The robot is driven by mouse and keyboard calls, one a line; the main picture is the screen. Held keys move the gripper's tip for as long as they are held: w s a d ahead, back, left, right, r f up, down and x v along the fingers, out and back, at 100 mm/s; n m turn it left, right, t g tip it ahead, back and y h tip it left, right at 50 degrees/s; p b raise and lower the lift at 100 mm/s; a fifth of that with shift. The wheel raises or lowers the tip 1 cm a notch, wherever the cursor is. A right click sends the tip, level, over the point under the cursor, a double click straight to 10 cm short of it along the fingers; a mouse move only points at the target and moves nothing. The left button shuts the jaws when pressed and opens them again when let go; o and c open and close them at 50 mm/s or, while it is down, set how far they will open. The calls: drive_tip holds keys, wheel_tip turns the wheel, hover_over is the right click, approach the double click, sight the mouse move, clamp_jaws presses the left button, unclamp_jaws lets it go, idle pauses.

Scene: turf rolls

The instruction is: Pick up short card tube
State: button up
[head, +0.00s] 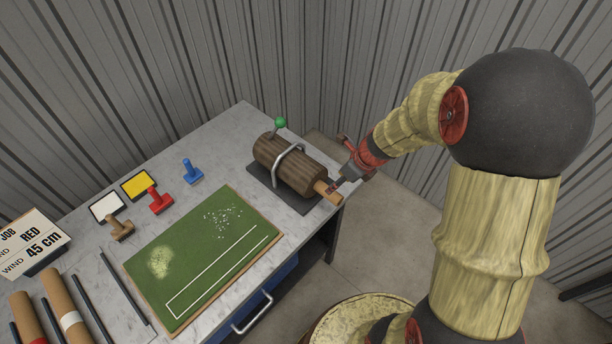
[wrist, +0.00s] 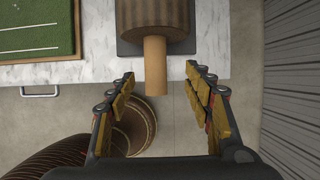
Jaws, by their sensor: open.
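A short tan tube (head: 322,188) sticks out of the near end of a dark brown ribbed roll (head: 282,160) at the table's right end. My gripper (head: 336,186) is at the tube's free end. In the wrist view my gripper (wrist: 161,76) is open, with one finger on each side of the tube and gaps between. I cannot tell the exact height difference. Two longer brown card tubes, one with a white band (head: 68,318), lie at the lower left.
The roll sits on a dark base (head: 258,180) with a grey hoop and green-knobbed lever (head: 280,123). A green mat (head: 200,255), stamps (head: 160,200), ink pads (head: 138,186), dark rods (head: 92,306) and a job sign (head: 35,240) cover the table. Corrugated walls stand behind.

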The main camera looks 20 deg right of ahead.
drive_tip(key=shift+b+x, duration=0.5)
drive_tip(key=shift+x, duration=0.75)
drive_tip(key=b+x, duration=0.1)
drive_tip(key=x, duration=0.1)
drive_tip(key=a+b+x, duration=0.1)
drive_tip(key=x, duration=0.1)
drive_tip(key=shift+f, duration=0.25)
drive_tip(key=shift+w+f, duration=0.15)
drive_tip(key=shift+f, duration=0.15)
drive_tip(key=c, duration=0.3)
drive_tip(key=shift+r, duration=0.1)
drive_tip(key=c, duration=1)
